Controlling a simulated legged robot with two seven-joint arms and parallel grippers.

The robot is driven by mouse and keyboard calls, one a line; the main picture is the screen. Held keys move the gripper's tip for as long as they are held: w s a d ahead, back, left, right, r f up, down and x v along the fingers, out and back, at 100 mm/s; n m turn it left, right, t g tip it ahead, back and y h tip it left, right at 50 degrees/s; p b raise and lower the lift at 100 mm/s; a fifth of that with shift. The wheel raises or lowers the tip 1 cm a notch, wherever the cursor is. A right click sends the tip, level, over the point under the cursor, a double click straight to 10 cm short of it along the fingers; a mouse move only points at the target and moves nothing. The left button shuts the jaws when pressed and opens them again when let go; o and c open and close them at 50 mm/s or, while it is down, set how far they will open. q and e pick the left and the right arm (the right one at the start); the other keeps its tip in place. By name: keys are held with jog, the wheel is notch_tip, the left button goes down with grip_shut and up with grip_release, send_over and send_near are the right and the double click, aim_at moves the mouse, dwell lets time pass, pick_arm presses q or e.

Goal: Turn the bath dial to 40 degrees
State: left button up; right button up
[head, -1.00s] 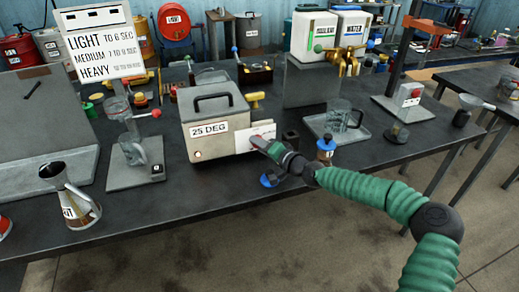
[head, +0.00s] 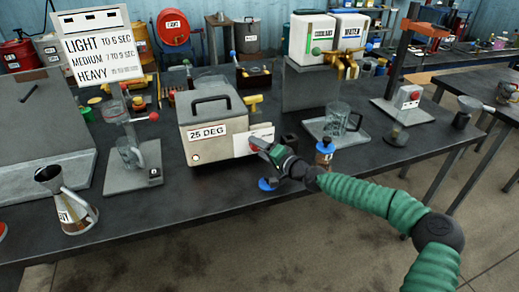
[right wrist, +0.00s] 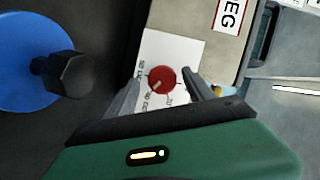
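The bath (head: 212,122) is a beige box with a dark handle and a sign reading "25 DEG" (head: 207,133). A white dial plate (head: 240,146) is on its front right. In the right wrist view, the red round dial (right wrist: 161,79) sits on the white plate with small scale marks; its pale pointer slants to the lower left. My right gripper (head: 257,145) is at the plate. Its fingers (right wrist: 160,94) are apart, one on each side of the dial, with visible gaps; I cannot tell whether they reach its depth. My left gripper is not in view.
A blue-based bottle-like item (head: 325,150) and a blue disc (head: 268,184) are near my right arm. A glass jug (head: 337,118) stands on a tray to the right. A metal jug (head: 70,205) is at the left front.

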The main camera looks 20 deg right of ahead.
jog(key=shift+s, duration=0.15)
jog(key=v, duration=1.6)
jog(key=shift+s+d, duration=0.2)
jog(key=shift+s, duration=0.05)
jog(key=shift+f, duration=0.1)
